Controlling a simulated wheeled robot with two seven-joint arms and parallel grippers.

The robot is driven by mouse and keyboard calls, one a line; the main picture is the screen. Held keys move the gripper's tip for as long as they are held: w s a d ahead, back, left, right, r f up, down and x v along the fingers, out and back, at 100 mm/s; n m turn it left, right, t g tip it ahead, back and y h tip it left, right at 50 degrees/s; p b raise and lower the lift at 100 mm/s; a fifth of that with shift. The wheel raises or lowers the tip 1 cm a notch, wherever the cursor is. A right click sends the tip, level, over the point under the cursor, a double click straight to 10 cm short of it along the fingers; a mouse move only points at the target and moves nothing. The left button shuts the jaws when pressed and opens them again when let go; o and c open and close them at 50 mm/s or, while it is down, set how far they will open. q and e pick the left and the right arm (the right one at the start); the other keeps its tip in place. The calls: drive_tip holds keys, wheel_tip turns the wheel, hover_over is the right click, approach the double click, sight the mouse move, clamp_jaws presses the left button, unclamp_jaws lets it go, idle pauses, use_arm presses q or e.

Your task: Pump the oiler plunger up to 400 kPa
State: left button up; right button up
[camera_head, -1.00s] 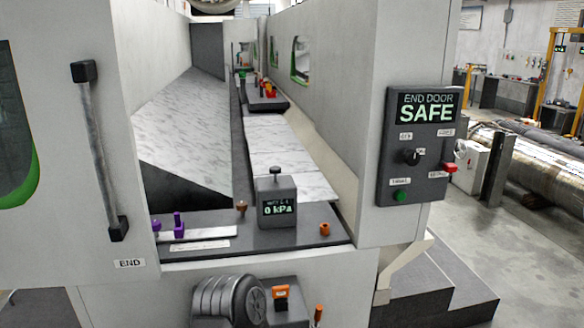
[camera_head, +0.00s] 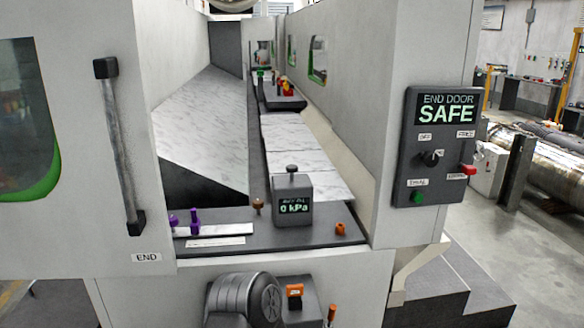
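The oiler (camera_head: 293,203) is a dark grey box on the dark shelf inside the machine's end opening. Its display reads 0 kPa. A black plunger knob (camera_head: 292,170) stands up from its top. Neither of my grippers shows in the head view, so nothing of mine is seen touching the oiler.
A control panel (camera_head: 433,148) at right reads END DOOR SAFE. An end door with a dark handle (camera_head: 120,147) stands at left. Purple clamps (camera_head: 195,217), a brown knob (camera_head: 258,206) and an orange piece (camera_head: 340,229) flank the oiler. A motor (camera_head: 243,298) sits below.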

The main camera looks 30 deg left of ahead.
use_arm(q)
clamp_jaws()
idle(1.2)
